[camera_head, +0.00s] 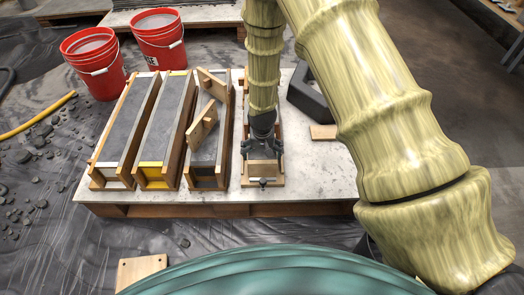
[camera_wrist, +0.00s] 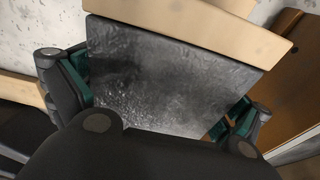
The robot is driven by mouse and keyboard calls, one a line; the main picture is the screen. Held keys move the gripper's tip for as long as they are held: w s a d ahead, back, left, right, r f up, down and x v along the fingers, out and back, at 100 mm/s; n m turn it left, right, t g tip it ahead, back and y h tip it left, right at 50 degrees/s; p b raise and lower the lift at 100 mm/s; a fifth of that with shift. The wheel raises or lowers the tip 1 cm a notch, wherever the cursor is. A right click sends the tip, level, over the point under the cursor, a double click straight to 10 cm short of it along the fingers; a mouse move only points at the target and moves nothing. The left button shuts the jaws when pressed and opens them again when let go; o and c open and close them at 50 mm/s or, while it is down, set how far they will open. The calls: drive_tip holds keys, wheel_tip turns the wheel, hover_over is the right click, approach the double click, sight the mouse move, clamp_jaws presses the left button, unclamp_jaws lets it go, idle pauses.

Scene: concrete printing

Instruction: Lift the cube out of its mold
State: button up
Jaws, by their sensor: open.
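A grey, rough-faced concrete cube (camera_wrist: 170,75) fills the middle of the wrist view. A pale wooden wall of its mold (camera_wrist: 200,28) runs along its far edge. In the head view the mold (camera_head: 248,180) is the rightmost wooden form on the table, and my arm and gripper hide the cube there. My gripper (camera_head: 263,148) points down into this mold. In the wrist view my gripper (camera_wrist: 160,97) is open, with one green-padded finger at each side of the cube. I cannot tell whether the pads touch it.
Several long wooden molds (camera_head: 128,125) with grey fill stand left of the cube's mold, one with loose boards across it. A dark angular piece (camera_head: 309,95) lies to the right on the pale tabletop (camera_head: 325,175). Red buckets (camera_head: 95,62) stand behind on the floor.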

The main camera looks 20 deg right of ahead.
drive_tip(key=shift+f, duration=0.25)
drive_tip(key=c, duration=1.8)
drive_tip(key=shift+r, duration=0.15)
drive_tip(key=shift+c, duration=0.2)
drive_tip(key=shift+w+r+p, duration=0.1)
drive_tip(key=shift+r+p, duration=0.2)
drive_tip(key=shift+p, duration=0.1)
drive_tip(key=shift+r+p, duration=0.3)
drive_tip(key=shift+r, duration=0.05)
drive_tip(key=shift+r+p, duration=4.3)
drive_tip(key=shift+r, duration=0.6)
